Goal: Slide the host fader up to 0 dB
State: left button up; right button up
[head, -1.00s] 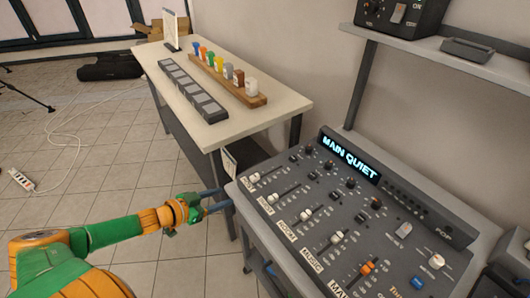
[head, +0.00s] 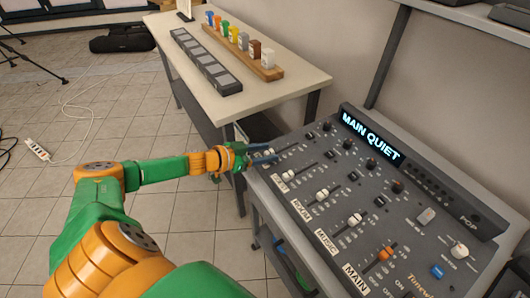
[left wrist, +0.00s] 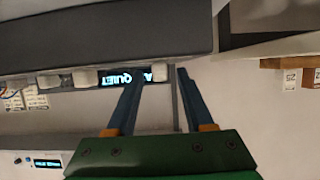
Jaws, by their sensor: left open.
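The mixing console (head: 420,222) is on the right in the head view, with its display reading MAIN QUIET. My left gripper (head: 268,158) is over the console's left end, at the host fader, the one above the GUEST strip. The gripper partly covers that fader, and its label is hidden. In the left wrist view my left gripper (left wrist: 159,74) is open, and a pale fader cap (left wrist: 163,76), apparently the host fader's, shows between the fingertips. I cannot tell whether either finger touches it. My right gripper is not in view.
The guest fader cap (head: 288,174) is close by. The room cap (head: 321,193), music cap (head: 355,219) and orange main cap (head: 385,254) lie further right. A pale table (head: 285,88) with a wooden block of coloured items (head: 240,60) stands behind.

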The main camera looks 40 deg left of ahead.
pick_arm(q)
grip_shut()
dwell(1.4)
